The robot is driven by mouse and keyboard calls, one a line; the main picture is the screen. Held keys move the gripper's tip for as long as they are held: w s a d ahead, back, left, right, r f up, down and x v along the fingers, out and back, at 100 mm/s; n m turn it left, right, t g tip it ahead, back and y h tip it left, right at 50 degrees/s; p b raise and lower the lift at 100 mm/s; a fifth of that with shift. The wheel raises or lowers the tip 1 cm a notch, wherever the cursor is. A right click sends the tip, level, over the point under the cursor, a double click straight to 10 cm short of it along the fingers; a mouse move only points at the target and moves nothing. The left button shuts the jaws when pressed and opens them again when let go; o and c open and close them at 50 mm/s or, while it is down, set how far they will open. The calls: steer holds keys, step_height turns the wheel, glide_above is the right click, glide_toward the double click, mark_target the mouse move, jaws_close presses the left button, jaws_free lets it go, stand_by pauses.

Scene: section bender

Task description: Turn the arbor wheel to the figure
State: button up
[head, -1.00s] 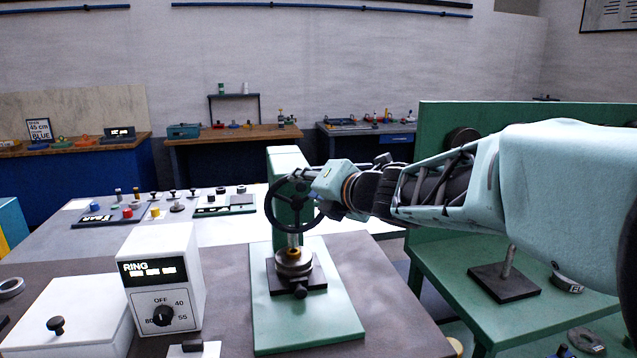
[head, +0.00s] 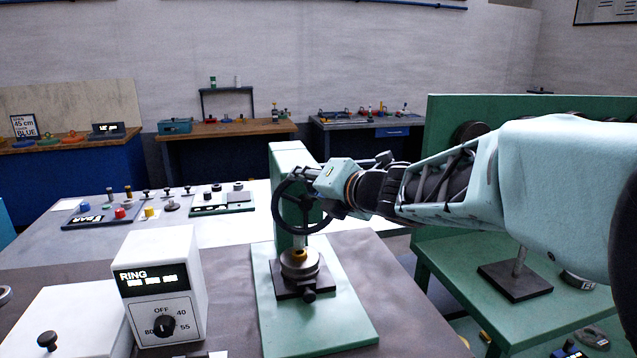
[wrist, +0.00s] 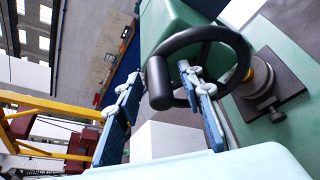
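The arbor wheel (head: 277,213) is a black handwheel on the front of a green upright post (head: 287,160). In the wrist view the wheel's rim (wrist: 243,55) and its dark crank handle (wrist: 159,88) are close. My gripper (wrist: 160,80) has its two blue-and-grey fingers apart, one on each side of the handle, with gaps visible. In the head view my gripper (head: 322,188) is at the wheel's upper right, partly hiding the rim. A round metal stack with a brass top (head: 300,261) stands below the wheel on a dark plate. I see no readable figure on the wheel.
A white RING box (head: 160,290) with a dial marked OFF, 40, 55 and 80 stands left of the green base (head: 325,325). A green bench (head: 455,268) is at the right, under my arm. Far benches carry small items and a sign (head: 24,127) reading "45 cm" and "BLUE".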

jaws_close()
stand_by(0.3)
steer(key=shift+d, duration=0.15)
steer(key=shift+w+d+f+m+t+y+b, duration=0.2)
steer(key=shift+d+m+y+b, duration=0.35)
steer(key=shift+m+b, duration=0.3)
steer(key=shift+w+d+f+m+t+y+b, duration=0.2)
steer(key=shift+d+m+y+b, duration=0.2)
steer(key=shift+d+m+b, duration=0.4)
steer(key=shift+w+d+f+m+t+y+b, duration=0.1)
steer(key=shift+w+d+f+m+y+b, duration=0.1)
steer(key=shift+d+m+y+b, duration=0.6)
steer(key=shift+a+m+h, duration=0.35)
steer(key=shift+a, duration=0.05)
jaws_free()
